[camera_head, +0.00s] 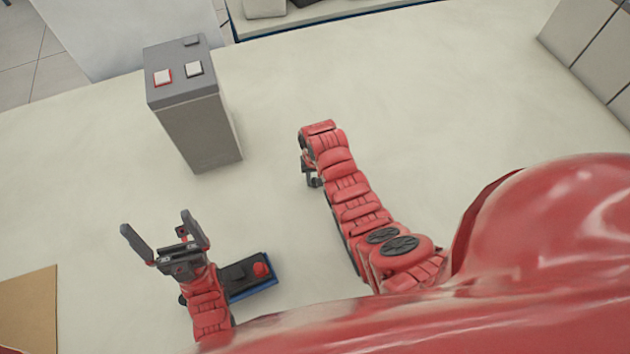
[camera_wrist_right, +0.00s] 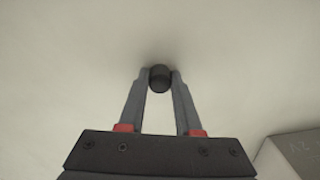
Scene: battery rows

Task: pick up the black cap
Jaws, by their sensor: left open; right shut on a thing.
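The black cap (camera_wrist_right: 160,78) is a small dark round piece between the two fingertips of my right gripper (camera_wrist_right: 159,80) in the right wrist view. The fingers are shut on it, one on each side. The wrist view does not show clearly whether it touches the white surface. In the head view my right gripper (camera_head: 313,180) points down at the middle of the table, and the cap is hidden there. My left gripper (camera_head: 154,221) is open and empty at the lower left, its fingers wide apart.
A blue-edged tray (camera_head: 252,290) with a dark insert and a red piece (camera_head: 261,269) sits beside my left arm. A brown board (camera_head: 30,310) lies at the left edge.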

